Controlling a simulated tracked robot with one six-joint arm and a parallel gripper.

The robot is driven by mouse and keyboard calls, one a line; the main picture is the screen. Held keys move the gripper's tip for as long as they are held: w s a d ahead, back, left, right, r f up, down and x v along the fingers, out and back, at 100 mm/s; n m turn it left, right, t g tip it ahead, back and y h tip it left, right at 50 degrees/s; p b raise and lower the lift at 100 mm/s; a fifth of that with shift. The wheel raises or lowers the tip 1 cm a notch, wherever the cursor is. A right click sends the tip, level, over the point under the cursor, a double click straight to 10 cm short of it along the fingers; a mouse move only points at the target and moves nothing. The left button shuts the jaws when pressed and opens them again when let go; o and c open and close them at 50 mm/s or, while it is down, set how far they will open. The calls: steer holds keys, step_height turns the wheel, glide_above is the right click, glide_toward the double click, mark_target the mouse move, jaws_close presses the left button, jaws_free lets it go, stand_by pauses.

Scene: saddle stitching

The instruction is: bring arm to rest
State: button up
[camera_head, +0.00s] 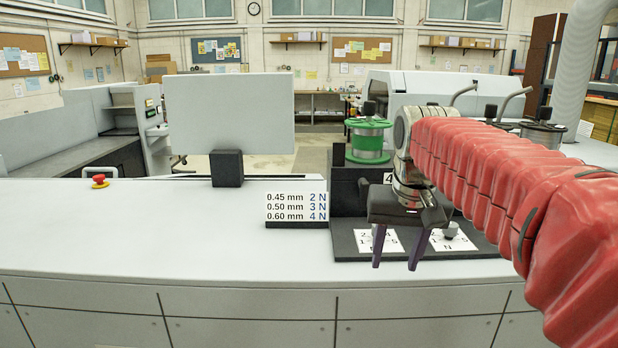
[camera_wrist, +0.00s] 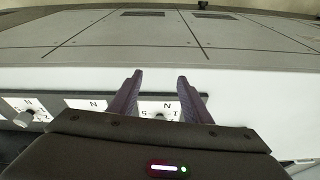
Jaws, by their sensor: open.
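My gripper (camera_head: 398,258) is open and empty in the head view, pointing down in front of the black dial panel (camera_head: 345,243) on the white counter. Its two dark purple fingers also show apart in the wrist view (camera_wrist: 158,80), with nothing between them. My red-sleeved arm reaches in from the right. Behind the wrist, a green-flanged wire spool (camera_head: 368,140) stands on the black unit. The gripper hides part of the panel and its white dial labels.
A sign (camera_head: 297,207) with wire sizes and newton values stands left of the panel. A blank grey screen (camera_head: 228,115) stands farther left, with a red emergency button (camera_head: 99,180) beyond it. A second spool (camera_head: 543,132) is behind my arm. The counter's front left (camera_head: 150,240) is clear.

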steer(key=s+f+t, duration=0.1)
steer(key=s+f, duration=0.5)
steer(key=s, duration=0.4)
steer(key=s+f+n+t, duration=0.1)
steer(key=s+f, duration=0.6)
steer(key=s, duration=0.3)
steer(key=shift+s+a+t, duration=0.15)
steer(key=shift+t, duration=0.15)
steer(key=shift+f, duration=0.1)
steer(key=shift+c, duration=0.4)
